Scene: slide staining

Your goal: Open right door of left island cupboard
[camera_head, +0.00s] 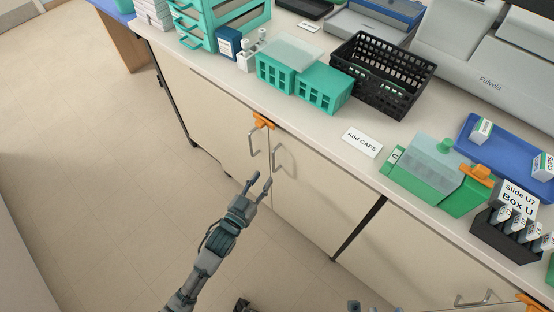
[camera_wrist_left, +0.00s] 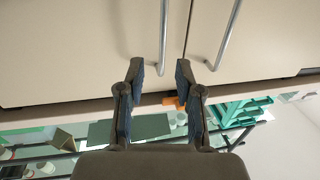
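The left island cupboard has two closed cream doors: the left door (camera_head: 215,105) and the right door (camera_head: 315,190). The right door's metal bar handle (camera_head: 279,158) stands beside the left door's handle (camera_head: 252,143) near the seam. My left gripper (camera_head: 261,180) is open and empty in front of the doors, just below the handles in the head view. In the left wrist view, which is upside down, the right door's handle (camera_wrist_left: 164,40) lines up between my fingertips (camera_wrist_left: 160,70); contact cannot be told. A small part, perhaps my right gripper (camera_head: 361,306), shows at the bottom edge.
An orange piece (camera_head: 263,121) sits at the counter edge above the handles. The counter holds teal racks (camera_head: 322,88), a black basket (camera_head: 401,75), a green box (camera_head: 432,165) and a blue tray (camera_head: 510,150). Floor (camera_head: 90,160) to the left is clear.

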